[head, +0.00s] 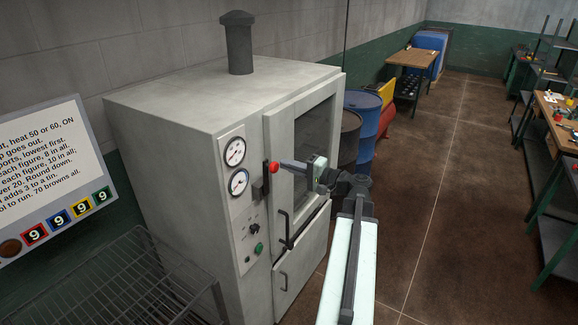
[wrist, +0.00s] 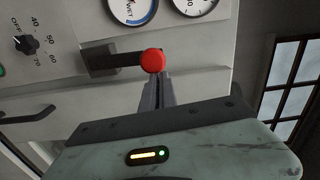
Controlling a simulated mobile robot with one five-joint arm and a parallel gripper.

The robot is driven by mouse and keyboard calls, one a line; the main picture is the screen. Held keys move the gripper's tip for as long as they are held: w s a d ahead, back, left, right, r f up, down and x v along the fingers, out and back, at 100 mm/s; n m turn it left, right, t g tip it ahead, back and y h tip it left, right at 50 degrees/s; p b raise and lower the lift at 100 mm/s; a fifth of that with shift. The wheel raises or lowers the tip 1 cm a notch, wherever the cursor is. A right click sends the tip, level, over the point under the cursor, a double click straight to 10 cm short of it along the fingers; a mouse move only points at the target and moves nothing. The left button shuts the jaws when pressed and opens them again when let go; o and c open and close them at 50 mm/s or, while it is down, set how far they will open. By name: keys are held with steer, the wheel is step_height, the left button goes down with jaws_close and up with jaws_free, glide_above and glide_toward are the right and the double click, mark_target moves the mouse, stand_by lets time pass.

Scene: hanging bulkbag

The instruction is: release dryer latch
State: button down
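The dryer (head: 180,140) is a pale grey cabinet in the middle of the head view, with a windowed door (head: 312,135) on its right-hand face. Its latch is a dark lever (head: 266,184) ending in a red knob (head: 274,167), beside the door's left edge. In the wrist view the lever (wrist: 105,58) leads to the red knob (wrist: 153,61). My gripper (head: 281,164) is at the knob from the right. In the wrist view its fingers (wrist: 156,82) are close together just below the knob. Whether they touch it is unclear.
Two gauges (head: 235,166) and a dial (head: 254,229) sit left of the latch. A wire rack (head: 120,285) and a sign board (head: 45,175) stand at left. The floor (head: 445,200) at right is open up to the workbenches.

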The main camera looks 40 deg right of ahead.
steer(key=s+d, duration=0.6)
steer(key=s, duration=0.3)
steer(key=shift+s+d+r, duration=0.2)
steer(key=shift+s+r, duration=0.05)
steer(key=shift+s, duration=0.1)
